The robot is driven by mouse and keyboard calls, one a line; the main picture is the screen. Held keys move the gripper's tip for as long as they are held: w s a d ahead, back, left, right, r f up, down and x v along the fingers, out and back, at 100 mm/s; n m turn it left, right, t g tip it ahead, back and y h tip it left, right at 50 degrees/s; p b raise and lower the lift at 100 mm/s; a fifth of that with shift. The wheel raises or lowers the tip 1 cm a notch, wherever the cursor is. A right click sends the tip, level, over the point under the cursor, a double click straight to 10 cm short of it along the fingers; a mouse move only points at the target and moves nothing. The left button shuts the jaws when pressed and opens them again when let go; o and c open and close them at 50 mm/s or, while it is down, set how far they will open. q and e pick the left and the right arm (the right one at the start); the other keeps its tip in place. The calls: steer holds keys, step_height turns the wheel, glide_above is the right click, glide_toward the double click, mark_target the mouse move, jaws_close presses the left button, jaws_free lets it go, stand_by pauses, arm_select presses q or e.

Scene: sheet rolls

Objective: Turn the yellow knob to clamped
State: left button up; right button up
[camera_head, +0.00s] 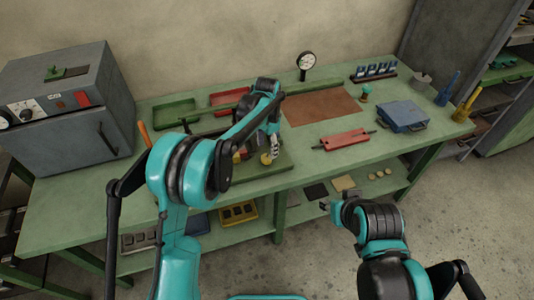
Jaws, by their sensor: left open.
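A small yellow knob (266,159) shows on a low dark green fixture (284,163) near the front edge of the green bench. My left gripper (270,150) is open, pointing down right at the knob from above. Its fingers partly cover the knob, and I cannot tell whether they touch it. The knob's setting is too small to read. Another small yellow part and a red part sit left of the knob, partly behind my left arm. My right gripper (326,205) is low in front of the bench, away from the knob; its finger opening cannot be made out.
The green bench (225,172) holds a grey oven-like box (66,150) at left, a red roller (344,140), a brown sheet (322,107), a blue case (403,117) and a dial gauge (306,62). Green and red trays lie at the back. A lower shelf holds small items.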

mark_target(266, 157)
arm_select(q)
step_height(266, 157, up, 7)
stand_by(0.3)
steer(key=s+a+r+n+t, duration=0.3)
steer(key=s+a+r+n, duration=0.2)
steer(key=s+a+r, duration=0.45)
steer(key=s+a+f+n+t, duration=0.2)
steer(key=s+a+f+n, duration=0.1)
steer(key=s, duration=0.6)
steer(key=s+a+f+n+t, duration=0.2)
steer(key=s+a, duration=0.3)
steer(key=s, duration=0.5)
steer(key=shift+a+f+n, duration=0.25)
steer(key=shift+f+n, duration=0.25)
steer(key=shift+f, duration=0.2)
